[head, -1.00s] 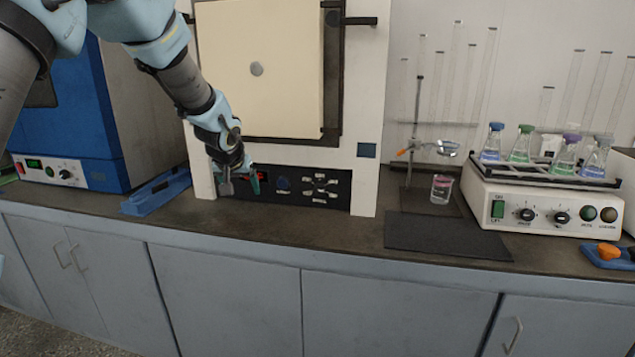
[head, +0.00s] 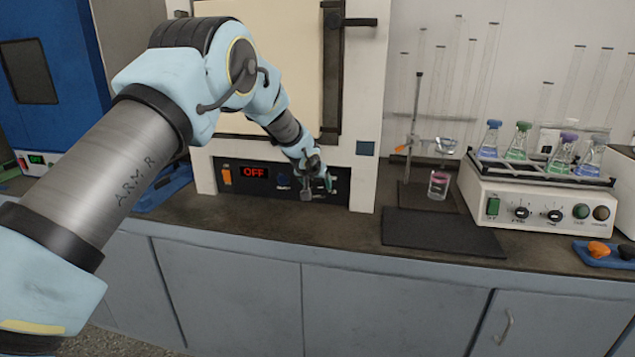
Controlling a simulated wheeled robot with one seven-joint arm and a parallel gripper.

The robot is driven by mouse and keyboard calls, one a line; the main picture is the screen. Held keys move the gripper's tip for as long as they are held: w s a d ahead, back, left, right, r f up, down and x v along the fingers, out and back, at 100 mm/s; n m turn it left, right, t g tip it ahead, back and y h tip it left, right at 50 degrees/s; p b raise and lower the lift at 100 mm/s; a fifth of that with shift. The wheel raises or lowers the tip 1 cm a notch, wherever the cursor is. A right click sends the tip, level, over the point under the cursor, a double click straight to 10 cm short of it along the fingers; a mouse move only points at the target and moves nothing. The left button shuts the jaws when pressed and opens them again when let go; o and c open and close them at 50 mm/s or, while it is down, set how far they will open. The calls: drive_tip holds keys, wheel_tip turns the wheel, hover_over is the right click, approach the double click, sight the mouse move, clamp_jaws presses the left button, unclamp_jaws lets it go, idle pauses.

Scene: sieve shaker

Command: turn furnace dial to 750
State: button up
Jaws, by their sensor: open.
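The furnace (head: 365,100) is a white-framed cabinet with a cream door on the bench. Its black control panel (head: 268,188) runs along the bottom, with an orange switch (head: 227,176) at the left and a red display (head: 255,173) reading OFF. A small blue button (head: 284,181) sits right of the display. My gripper (head: 318,188) is open at the right part of the panel, in front of where the dial is. The dial is hidden behind my gripper, so I cannot tell its setting or whether the fingers touch it.
A dark mat (head: 440,232) lies right of the furnace, near a stand with a beaker (head: 438,185). A shaker with several flasks (head: 540,203) stands further right. A blue oven (head: 60,75) is at the left. The bench front before the furnace is clear.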

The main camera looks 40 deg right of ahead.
sight(319, 186)
drive_tip(key=shift+x, duration=1.05)
drive_tip(key=shift+c, duration=0.2)
clamp_jaws()
